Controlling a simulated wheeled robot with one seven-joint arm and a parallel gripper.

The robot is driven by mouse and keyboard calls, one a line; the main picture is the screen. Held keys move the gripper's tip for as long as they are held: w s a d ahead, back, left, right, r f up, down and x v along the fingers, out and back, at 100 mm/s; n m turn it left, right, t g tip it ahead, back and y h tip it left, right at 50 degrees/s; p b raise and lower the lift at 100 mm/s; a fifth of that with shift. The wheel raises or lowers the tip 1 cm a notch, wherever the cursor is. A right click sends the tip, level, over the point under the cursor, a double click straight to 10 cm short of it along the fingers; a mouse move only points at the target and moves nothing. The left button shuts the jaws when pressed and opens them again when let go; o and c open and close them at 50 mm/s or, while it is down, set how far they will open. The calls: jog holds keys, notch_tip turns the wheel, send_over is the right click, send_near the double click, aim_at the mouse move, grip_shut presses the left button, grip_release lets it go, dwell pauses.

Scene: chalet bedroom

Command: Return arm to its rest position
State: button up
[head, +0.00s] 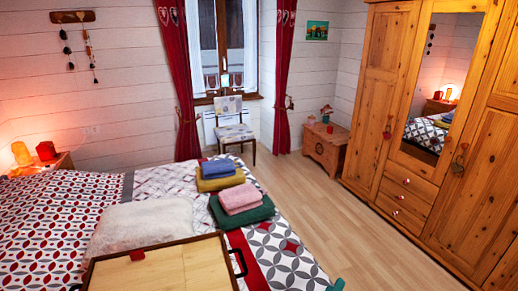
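My gripper does not show in the head view. A small teal and dark shape (336,285) pokes in at the bottom edge, right of the bed; too little of it shows to tell what it is.
A wooden tray (205,265) with dark handles lies on the bed (50,215), near a pale cushion (142,226) and folded towels (240,198). A chair (233,132) stands by the window, a chest (326,149) beyond, a wardrobe (405,190) at right. The floor (315,205) between is clear.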

jog(key=s+a+f+t+y, duration=0.1)
jog(key=s+a+f+y, duration=0.4)
jog(key=s, duration=0.5)
jog(key=s+a+f+t+y, duration=0.1)
jog(key=s+a+f+y, duration=0.2)
jog(key=s+a+f, duration=0.55)
jog(key=s+a+r+m, duration=0.3)
jog(key=s, duration=0.5)
jog(key=s+a+r+m+y, duration=0.1)
jog(key=s+a+r+m, duration=0.2)
jog(key=s, duration=0.6)
jog(key=shift+s+a+r, duration=0.15)
jog(key=shift+s+a, duration=0.05)
jog(key=shift+a, duration=0.5)
